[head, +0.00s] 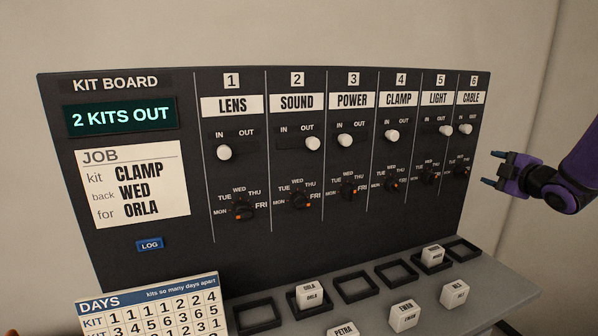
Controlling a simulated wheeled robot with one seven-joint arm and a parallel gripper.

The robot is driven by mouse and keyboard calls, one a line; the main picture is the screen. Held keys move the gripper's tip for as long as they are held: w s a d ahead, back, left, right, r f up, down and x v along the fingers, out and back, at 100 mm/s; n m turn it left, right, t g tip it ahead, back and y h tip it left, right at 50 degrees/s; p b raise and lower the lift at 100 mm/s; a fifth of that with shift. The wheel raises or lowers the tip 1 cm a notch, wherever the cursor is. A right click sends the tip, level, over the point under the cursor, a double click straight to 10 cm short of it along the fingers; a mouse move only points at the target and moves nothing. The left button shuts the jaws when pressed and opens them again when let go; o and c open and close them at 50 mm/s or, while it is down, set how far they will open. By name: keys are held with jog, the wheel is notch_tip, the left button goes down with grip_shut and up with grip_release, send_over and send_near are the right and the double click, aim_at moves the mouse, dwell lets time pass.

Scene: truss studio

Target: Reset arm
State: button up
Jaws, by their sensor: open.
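My gripper (492,169) is at the right side of the head view, on the end of my purple arm. Its dark fingers point left and are spread apart, with nothing between them. It is in the air near the right edge of the black kit board (130,265), right of the CABLE column. In the picture it is apart from the CABLE slider (465,129) and the CABLE dial (461,171). I cannot tell its exact distance from the board.
The display (121,117) reads 2 KITS OUT. The job card (131,186) reads CLAMP, WED, ORLA. SOUND and LIGHT sliders sit toward OUT. The grey shelf (500,293) has dark square frames, with name blocks such as ORLA (310,293). A days chart (150,308) stands front left.

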jog(key=s+a+r+m+g+h, duration=0.4)
jog(key=s+a+r+m+h, duration=0.25)
jog(key=s+m, duration=0.3)
jog(key=s+a+m+g+y, duration=0.1)
jog(key=s+a, duration=0.3)
jog(key=s, duration=0.4)
jog(key=s+a+f+m+g+y, duration=0.1)
jog(key=s+a+m+g, duration=0.2)
jog(key=s, duration=0.6)
jog(key=s+a+f+m+g+y, duration=0.1)
jog(key=s+a+m+g, duration=0.2)
jog(key=s+a, duration=0.3)
jog(key=s, duration=0.3)
jog(key=shift+s, duration=0.2)
jog(key=shift+r+y, duration=0.1)
jog(key=shift+y, duration=0.15)
